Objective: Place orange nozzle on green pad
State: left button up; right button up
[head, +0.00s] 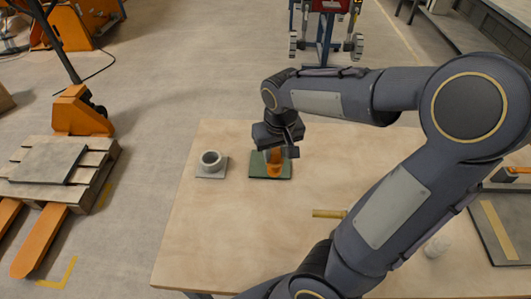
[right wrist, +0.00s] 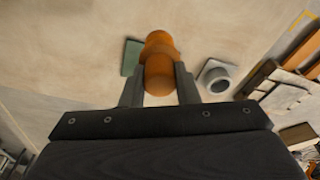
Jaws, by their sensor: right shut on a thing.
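The orange nozzle (head: 274,168) is upright in my right gripper (head: 275,151), which is shut on it. In the head view its lower end shows over the green pad (head: 257,172); I cannot tell whether it touches. In the right wrist view the nozzle (right wrist: 160,72) sits between the two fingers (right wrist: 159,85), with part of the green pad (right wrist: 131,58) showing to its left. The gripper hides the nozzle's top in the head view. My left gripper is not in view.
A grey ring-shaped part (head: 211,160) stands on a grey plate (head: 211,175) left of the green pad. A brass-coloured bar (head: 328,213) and a whitish object (head: 437,246) lie nearer on the wooden table (head: 225,235). The table's front left is clear.

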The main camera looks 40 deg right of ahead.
jog(key=w+d+f, duration=0.2)
jog(key=w+f, duration=0.2)
jog(key=w+d+f+p, duration=0.1)
jog(key=w+d+f, duration=0.2)
jog(key=f, duration=0.1)
jog(key=w+d+f+p, duration=0.1)
jog(key=w+d+f, duration=0.1)
jog(key=w+f, duration=0.2)
jog(key=shift+w+d+f, duration=0.35)
jog(key=shift+d+f, duration=0.05)
jog(key=shift+f, duration=0.1)
jog(key=shift+f, duration=0.2)
jog(key=o, duration=1)
jog(key=shift+r, duration=0.15)
